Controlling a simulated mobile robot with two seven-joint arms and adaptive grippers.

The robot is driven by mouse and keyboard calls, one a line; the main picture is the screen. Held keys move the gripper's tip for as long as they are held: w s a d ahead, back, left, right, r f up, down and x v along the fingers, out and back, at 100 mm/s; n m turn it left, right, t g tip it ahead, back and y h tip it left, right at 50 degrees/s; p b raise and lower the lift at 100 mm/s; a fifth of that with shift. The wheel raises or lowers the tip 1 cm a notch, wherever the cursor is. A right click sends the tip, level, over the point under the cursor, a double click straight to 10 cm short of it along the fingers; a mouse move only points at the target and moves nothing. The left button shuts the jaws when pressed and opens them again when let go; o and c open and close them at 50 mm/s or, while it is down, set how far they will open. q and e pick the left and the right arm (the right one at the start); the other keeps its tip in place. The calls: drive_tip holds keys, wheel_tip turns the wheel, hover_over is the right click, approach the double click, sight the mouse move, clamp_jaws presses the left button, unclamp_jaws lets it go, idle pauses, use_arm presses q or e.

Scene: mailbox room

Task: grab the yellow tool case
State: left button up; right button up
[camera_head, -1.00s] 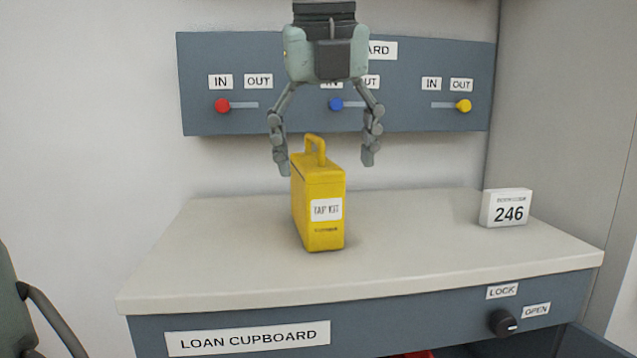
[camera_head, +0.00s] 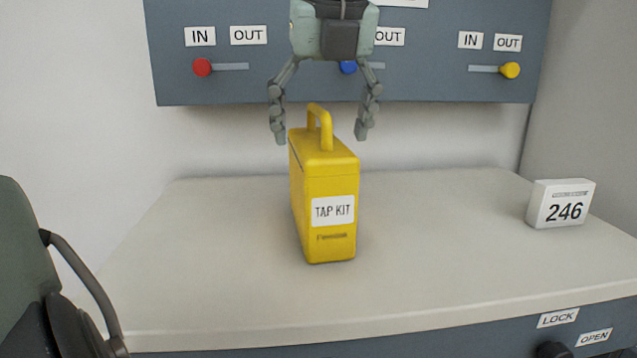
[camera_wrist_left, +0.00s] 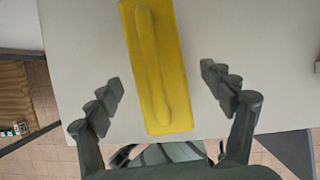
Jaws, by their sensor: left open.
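The yellow tool case (camera_head: 325,200), labelled "TAP KIT", stands upright on the pale counter top with its handle on top.
The counter top (camera_head: 200,270) is otherwise clear around the case. A white block reading "246" (camera_head: 560,204) stands at the right. A blue-grey board (camera_head: 440,55) with red, blue and yellow sliders is on the wall behind. A dark knob (camera_head: 552,350) is at the lower right front.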

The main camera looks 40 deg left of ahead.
sight(319, 140)
use_arm(q)
drive_tip(key=x, duration=0.3)
drive_tip(key=shift+a+r, duration=0.15)
drive_tip(key=shift+w+a+f, duration=0.1)
drive_tip(key=shift+a+f, duration=0.05)
drive_tip(key=shift+f, duration=0.35)
drive_tip(key=c, duration=1.8)
drive_tip(key=shift+r, duration=0.1)
clamp_jaws()
use_arm(e)
drive_tip(key=shift+a+f, duration=0.1)
drive_tip(key=shift+f, duration=0.6)
